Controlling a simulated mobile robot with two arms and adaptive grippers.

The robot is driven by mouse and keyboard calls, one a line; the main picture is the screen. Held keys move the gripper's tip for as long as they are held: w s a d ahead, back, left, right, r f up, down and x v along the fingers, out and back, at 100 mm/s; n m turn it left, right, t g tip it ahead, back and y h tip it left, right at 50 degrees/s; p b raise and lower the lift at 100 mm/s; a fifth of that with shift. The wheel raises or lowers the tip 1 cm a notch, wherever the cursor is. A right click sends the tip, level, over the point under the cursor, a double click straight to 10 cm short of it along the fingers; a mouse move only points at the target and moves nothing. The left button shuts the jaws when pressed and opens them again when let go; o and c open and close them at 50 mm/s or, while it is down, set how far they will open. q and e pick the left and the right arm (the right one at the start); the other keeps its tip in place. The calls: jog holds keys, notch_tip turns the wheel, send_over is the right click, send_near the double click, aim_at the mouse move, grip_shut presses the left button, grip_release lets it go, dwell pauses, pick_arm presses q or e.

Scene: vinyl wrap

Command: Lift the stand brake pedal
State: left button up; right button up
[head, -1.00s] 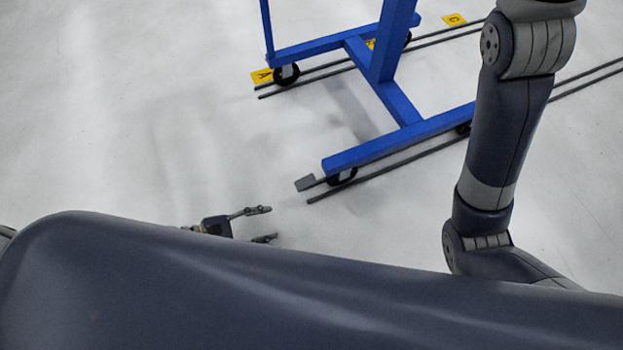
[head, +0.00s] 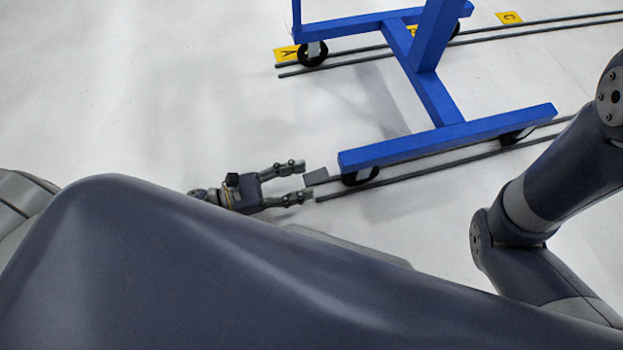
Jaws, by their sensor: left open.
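The blue stand (head: 440,139) stands on black wheels on the pale floor. Its brake pedal (head: 316,177) is a small grey plate sticking out to the left of the near front wheel (head: 360,176). My left gripper (head: 300,181) is low near the floor, just left of the pedal, with its two fingers apart and pointing right at it. The fingertips are close to the pedal; whether they touch it I cannot tell. Nothing shows between the fingers. My right gripper is out of the picture; only my right arm shows at the right.
Two pairs of dark rails (head: 470,157) run along the floor under the stand's wheels. Yellow lettered markers (head: 287,53) lie by the far rails. The floor at the left is clear. My own body covers the lower part of the view.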

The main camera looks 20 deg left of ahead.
aim_at(310, 179)
pick_arm(q)
jog(key=shift+b+x, duration=0.45)
jog(key=shift+x, duration=1.2)
